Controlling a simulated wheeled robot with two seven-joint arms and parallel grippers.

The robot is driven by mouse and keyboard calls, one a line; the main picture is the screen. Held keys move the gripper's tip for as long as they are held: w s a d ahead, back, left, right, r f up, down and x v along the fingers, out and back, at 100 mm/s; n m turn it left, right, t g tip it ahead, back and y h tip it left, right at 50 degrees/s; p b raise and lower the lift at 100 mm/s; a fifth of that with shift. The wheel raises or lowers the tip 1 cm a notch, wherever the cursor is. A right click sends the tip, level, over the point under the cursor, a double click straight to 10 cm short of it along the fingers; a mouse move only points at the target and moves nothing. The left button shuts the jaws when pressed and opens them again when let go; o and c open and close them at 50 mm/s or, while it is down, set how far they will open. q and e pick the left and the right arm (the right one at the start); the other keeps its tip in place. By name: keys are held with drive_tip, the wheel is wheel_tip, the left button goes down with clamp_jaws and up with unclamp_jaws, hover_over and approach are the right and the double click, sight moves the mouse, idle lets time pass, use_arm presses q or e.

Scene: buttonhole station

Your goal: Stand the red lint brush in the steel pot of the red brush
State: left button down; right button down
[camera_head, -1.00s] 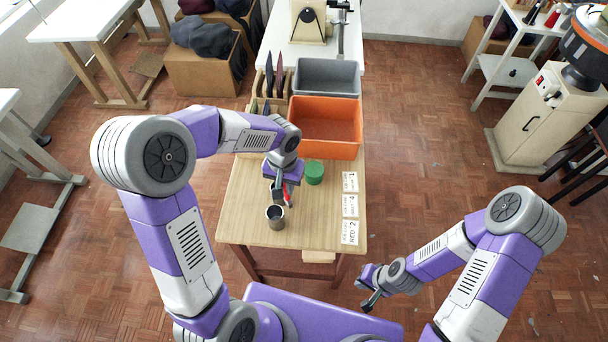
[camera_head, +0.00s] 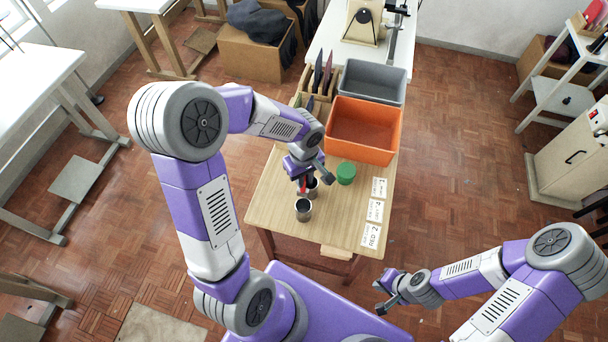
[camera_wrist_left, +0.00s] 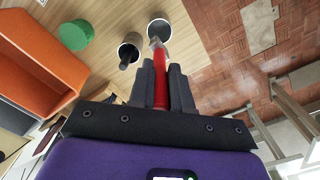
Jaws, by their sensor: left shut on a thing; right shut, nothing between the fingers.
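My left gripper (camera_head: 305,183) is shut on the red lint brush (camera_wrist_left: 160,84), which also shows as a small red piece in the head view (camera_head: 303,187). In the left wrist view the brush's pale end points toward the pots. One steel pot (camera_head: 303,210) stands near the table's front edge and looks empty; it shows in the wrist view (camera_wrist_left: 158,27). A second steel pot (camera_head: 314,189), partly hidden by the gripper, holds a dark thing in the wrist view (camera_wrist_left: 125,56). The brush is outside both pots. My right gripper (camera_head: 386,297) is shut and empty, off the table's front right.
A green round thing (camera_head: 346,173) stands right of the pots. Orange (camera_head: 363,150) and grey (camera_head: 372,97) bins are behind. White cards (camera_head: 371,236), one reading "RED 2", lie along the right edge. The wooden table's (camera_head: 340,215) front middle is clear.

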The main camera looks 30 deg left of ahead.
sight(304, 191)
use_arm(q)
drive_tip(key=shift+f+b, duration=1.75)
drive_tip(key=shift+f, duration=1)
wheel_tip(304, 191, down, 7)
drive_tip(key=b, duration=0.7)
drive_tip(key=shift+r, duration=0.2)
drive_tip(key=c, duration=1)
unclamp_jaws()
wheel_tip(304, 191, up, 8)
drive_tip(key=shift+f+p, duration=0.15)
drive_tip(key=shift+p, duration=0.8)
